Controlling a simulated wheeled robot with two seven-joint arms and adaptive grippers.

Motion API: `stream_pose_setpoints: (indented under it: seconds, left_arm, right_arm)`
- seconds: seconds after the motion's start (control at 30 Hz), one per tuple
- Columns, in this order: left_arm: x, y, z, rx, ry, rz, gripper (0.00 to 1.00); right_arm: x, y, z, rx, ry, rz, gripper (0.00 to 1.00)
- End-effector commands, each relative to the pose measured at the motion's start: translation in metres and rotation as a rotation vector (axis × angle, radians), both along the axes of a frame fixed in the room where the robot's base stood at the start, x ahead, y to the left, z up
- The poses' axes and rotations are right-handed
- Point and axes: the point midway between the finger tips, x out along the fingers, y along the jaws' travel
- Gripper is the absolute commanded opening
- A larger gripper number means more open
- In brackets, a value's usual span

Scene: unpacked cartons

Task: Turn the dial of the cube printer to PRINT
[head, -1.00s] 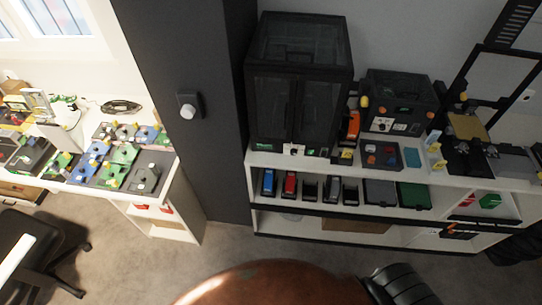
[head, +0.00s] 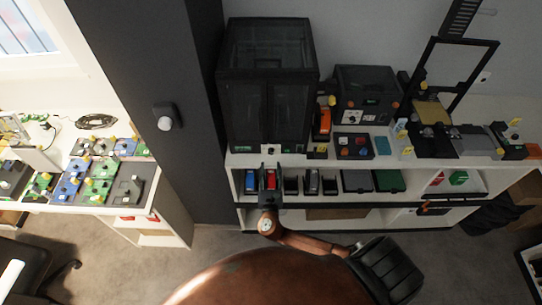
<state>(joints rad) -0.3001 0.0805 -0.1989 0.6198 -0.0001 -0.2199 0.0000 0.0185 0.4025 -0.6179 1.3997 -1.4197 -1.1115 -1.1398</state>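A tall black enclosed printer (head: 267,90) stands on the white shelf top, with a small white dial panel (head: 270,149) low on its front. A smaller black boxy printer (head: 366,88) stands to its right, with a white dial panel (head: 352,117) on its front. I cannot tell for sure which is the cube printer, and the dial lettering is too small to read. My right gripper (head: 270,172) is in front of the shelf, below the tall printer's dial and apart from it. Its fingers look spread, with a red item behind showing between them. My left gripper is out of view.
An open-frame printer (head: 443,75) stands at the right of the shelf top. A tray with coloured knobs (head: 354,146) lies before the smaller printer. Coloured items fill the shelf below. A grey pillar (head: 160,70) stands left of the shelf.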

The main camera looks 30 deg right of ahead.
Motion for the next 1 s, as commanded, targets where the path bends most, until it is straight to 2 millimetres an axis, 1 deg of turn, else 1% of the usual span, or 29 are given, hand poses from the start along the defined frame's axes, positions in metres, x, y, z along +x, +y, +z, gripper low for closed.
stream_pose_setpoints:
  seconds: [0.2, 0.4, 0.53, 0.8, 1.0]
  left_arm:
    - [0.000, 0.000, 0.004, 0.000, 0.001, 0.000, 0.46]
    - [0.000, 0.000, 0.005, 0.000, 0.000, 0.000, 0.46]
    - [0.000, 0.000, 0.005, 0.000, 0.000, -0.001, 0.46]
    - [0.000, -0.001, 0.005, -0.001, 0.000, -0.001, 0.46]
    - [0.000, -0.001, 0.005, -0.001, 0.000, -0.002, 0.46]
  right_arm:
    - [0.031, -0.020, 0.000, 0.001, 0.001, -0.002, 0.38]
    - [0.051, -0.032, -0.001, 0.002, 0.002, -0.002, 0.38]
    - [0.056, -0.036, -0.001, 0.006, 0.002, -0.002, 0.38]
    - [0.057, -0.036, -0.002, 0.006, 0.002, -0.002, 0.38]
    - [0.057, -0.036, -0.002, 0.006, 0.002, -0.002, 0.24]
